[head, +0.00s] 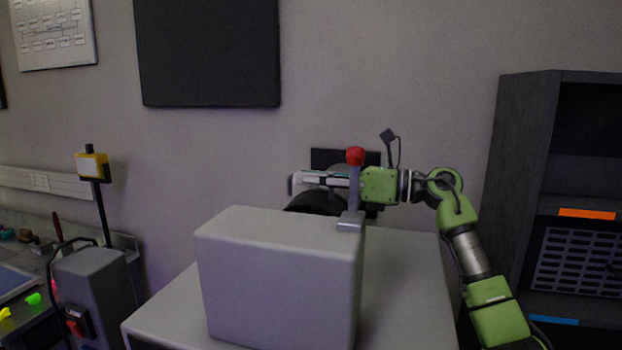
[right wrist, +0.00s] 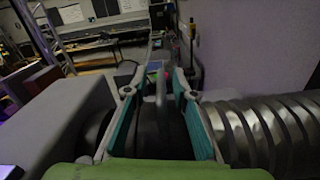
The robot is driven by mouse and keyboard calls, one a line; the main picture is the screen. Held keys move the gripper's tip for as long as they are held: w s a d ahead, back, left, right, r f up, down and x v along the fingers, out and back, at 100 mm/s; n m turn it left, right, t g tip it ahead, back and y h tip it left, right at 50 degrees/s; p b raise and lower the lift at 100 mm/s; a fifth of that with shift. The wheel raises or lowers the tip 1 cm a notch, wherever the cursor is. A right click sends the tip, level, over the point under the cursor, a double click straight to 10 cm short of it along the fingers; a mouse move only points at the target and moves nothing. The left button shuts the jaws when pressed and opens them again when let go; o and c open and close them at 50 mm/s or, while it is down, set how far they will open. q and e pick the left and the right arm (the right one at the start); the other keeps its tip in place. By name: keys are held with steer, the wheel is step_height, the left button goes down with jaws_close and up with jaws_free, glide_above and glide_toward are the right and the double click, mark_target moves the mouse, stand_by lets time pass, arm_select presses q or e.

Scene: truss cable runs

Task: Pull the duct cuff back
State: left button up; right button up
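The black duct cuff (head: 316,203) shows as a dark round shape behind the grey box in the head view. In the right wrist view the dark cuff (right wrist: 158,135) lies between my fingers, with a narrow upright rib on it. The ribbed silver duct (right wrist: 270,130) runs off to the right of it. My right gripper (head: 300,182) reaches in from the right, above the cuff. Its teal-padded fingers (right wrist: 155,78) stand apart on either side of the rib, with gaps visible. The grey box hides the cuff's lower part in the head view. My left gripper is not in view.
A grey box (head: 275,285) stands on a grey cabinet (head: 415,290) in front of the cuff. A lever with a red knob (head: 355,156) rises close to my right gripper. A dark shelf unit (head: 525,150) stands at the right.

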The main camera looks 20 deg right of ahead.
steer(key=shift+d, duration=0.15)
steer(key=v, duration=1.1)
steer(key=shift+s+d, duration=0.25)
steer(key=shift+s, duration=0.05)
steer(key=shift+f, duration=0.1)
